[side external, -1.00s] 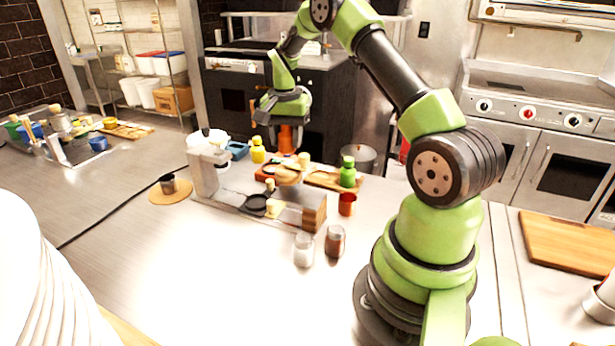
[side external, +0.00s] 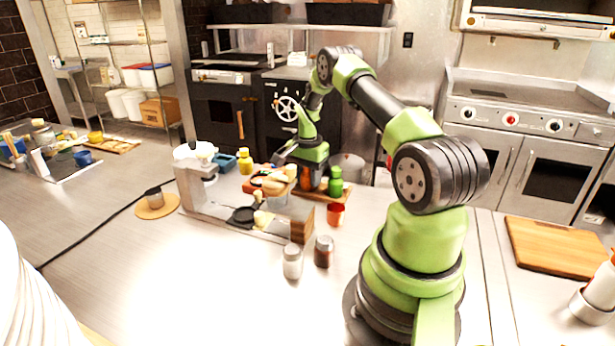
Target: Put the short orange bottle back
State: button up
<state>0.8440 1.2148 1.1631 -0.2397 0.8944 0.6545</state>
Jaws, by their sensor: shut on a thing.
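My gripper (side external: 311,166) points down at the back of the metal counter and is shut on the short orange bottle (side external: 311,182). The bottle is upright and partly covered by the fingers. It is just left of a green bottle (side external: 336,182), over or on a wooden board (side external: 322,197). I cannot tell whether its base touches the board. A yellow bottle (side external: 246,162) stands farther left, behind the food station.
A metal station (side external: 215,195) with a black pan (side external: 242,215) stands in front. A red cup (side external: 336,214) and two shakers (side external: 293,262) (side external: 324,251) stand to the right of it. A cutting board (side external: 555,246) lies at right.

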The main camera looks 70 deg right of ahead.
jog(key=shift+f, duration=0.2)
jog(key=o, duration=0.8)
